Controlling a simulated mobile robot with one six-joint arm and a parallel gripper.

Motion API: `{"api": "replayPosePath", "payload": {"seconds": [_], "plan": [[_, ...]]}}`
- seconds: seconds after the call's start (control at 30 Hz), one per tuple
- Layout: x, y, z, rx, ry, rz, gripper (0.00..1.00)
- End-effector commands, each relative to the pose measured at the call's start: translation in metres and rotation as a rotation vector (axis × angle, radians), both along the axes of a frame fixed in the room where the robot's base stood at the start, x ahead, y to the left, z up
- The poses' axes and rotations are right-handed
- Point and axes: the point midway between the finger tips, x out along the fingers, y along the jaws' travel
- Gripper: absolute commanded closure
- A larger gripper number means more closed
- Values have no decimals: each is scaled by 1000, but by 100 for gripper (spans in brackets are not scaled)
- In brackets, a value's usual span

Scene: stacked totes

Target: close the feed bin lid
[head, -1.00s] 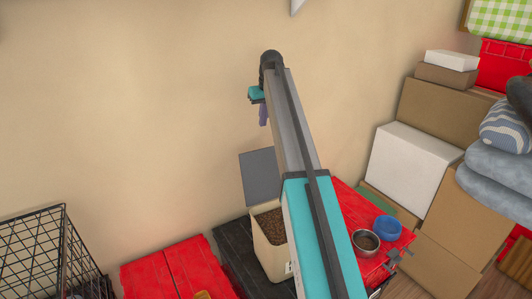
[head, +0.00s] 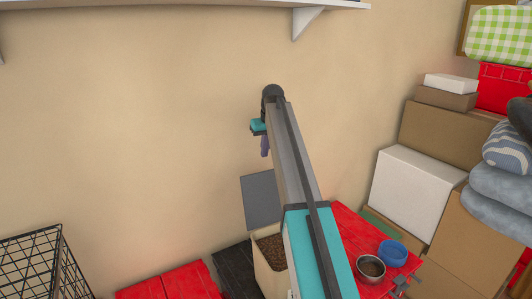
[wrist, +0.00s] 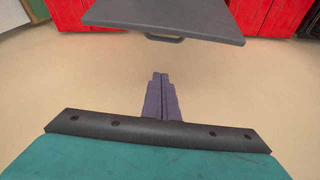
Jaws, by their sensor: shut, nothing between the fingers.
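The feed bin (head: 270,262) is a cream container with brown kibble inside, partly hidden behind my arm in the head view. Its grey lid (head: 262,199) stands open, raised up at the wall side. In the wrist view the lid (wrist: 165,17) shows at the top as a grey panel with a dark handle at its edge. My gripper (head: 265,146) is above the lid in the head view, near the wall. In the wrist view my gripper (wrist: 161,80) has its purple fingers together and empty, apart from the lid's handle edge.
Stacked boxes (head: 408,196) stand further right. A wire crate (head: 40,262) is at the left. A white shelf (head: 180,8) hangs on the wall above.

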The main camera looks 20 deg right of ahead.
Motion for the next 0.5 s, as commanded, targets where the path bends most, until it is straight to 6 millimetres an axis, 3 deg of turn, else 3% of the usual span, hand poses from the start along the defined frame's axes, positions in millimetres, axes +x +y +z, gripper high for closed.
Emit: {"api": "replayPosePath", "payload": {"seconds": [0.5], "plan": [[16, 0, -56, 0, 2, -1, 100]]}}
